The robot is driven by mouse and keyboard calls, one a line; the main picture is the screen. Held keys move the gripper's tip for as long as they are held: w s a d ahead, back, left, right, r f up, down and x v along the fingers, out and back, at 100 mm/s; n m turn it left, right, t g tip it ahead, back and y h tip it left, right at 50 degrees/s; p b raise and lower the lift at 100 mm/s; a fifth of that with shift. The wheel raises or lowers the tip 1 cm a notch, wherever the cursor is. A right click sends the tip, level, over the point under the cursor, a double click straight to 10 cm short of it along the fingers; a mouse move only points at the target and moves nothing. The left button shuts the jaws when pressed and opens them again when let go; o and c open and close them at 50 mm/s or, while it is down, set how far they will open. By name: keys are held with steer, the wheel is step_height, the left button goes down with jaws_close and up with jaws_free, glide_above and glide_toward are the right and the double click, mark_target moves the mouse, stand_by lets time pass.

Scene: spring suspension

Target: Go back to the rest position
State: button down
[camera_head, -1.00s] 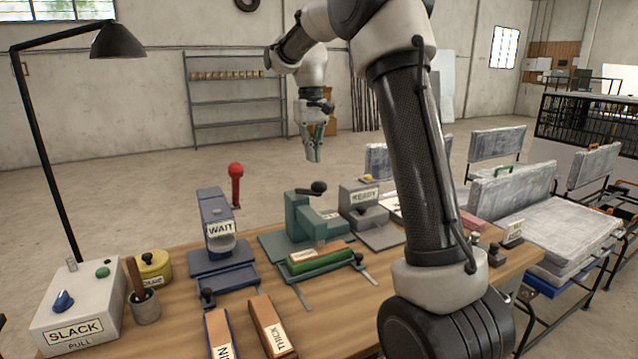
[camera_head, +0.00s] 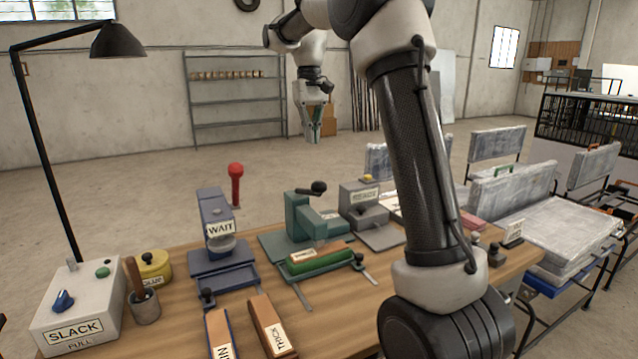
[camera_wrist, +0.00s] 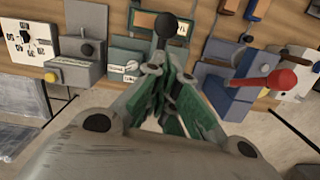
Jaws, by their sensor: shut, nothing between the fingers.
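My gripper (camera_head: 314,134) hangs in the air above and behind the far edge of the workbench (camera_head: 185,310), fingers pointing down. It is shut and empty. In the wrist view its green fingers (camera_wrist: 172,108) come together in front of the bench.
The SLACK box (camera_head: 75,315) and a lamp (camera_head: 118,40) are left. Padded carts (camera_head: 560,225) stand right. Floor behind is free.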

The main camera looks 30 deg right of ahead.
steer(key=shift+w, duration=0.1)
steer(key=s+f+t, duration=0.2)
steer(key=s+f, duration=0.1)
steer(key=s, duration=1.3)
steer(key=s+f+n+t, duration=0.1)
steer(key=s+f+t, duration=0.2)
steer(key=s, duration=1.4)
steer(key=shift+s+a+f+t, duration=0.15)
steer(key=shift+a+f+t, duration=0.1)
steer(key=shift+a+t, duration=0.1)
